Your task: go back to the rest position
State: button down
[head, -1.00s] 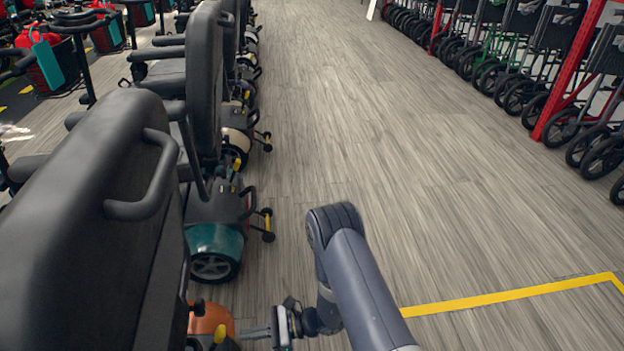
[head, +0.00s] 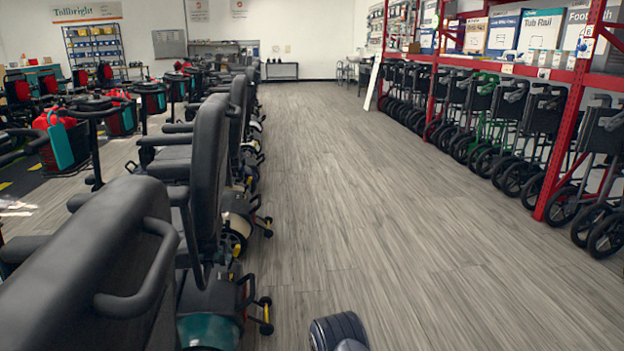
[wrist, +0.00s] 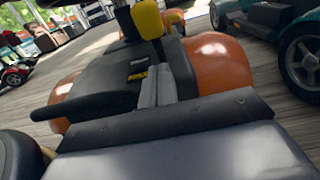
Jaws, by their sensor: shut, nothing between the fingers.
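My gripper (wrist: 157,88) shows in the wrist view as narrow grey fingers, closed together with nothing between them. The fingers point at the rear of an orange scooter (wrist: 215,62), over its black middle cover and below a yellow-tipped lever (wrist: 147,19). I cannot tell whether they touch it. In the head view only the dark rounded elbow of my arm (head: 339,331) shows at the bottom edge. The gripper is below that picture.
A row of scooters with black seats (head: 95,270) stands close on the left; a teal one (head: 208,331) is near.

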jog(key=w+d+r+h+p, duration=0.25)
jog(key=d+r+p, duration=0.35)
jog(key=d, duration=0.4)
jog(key=s+a+f+y+b, duration=0.25)
jog(key=a+f+b, duration=0.25)
jog(key=a, duration=0.6)
jog(key=w+d+f+y+b, duration=0.1)
jog(key=d+f+y+b, duration=0.3)
jog(key=d+f, duration=0.6)
jog(key=shift+w, duration=0.15)
dwell(0.5)
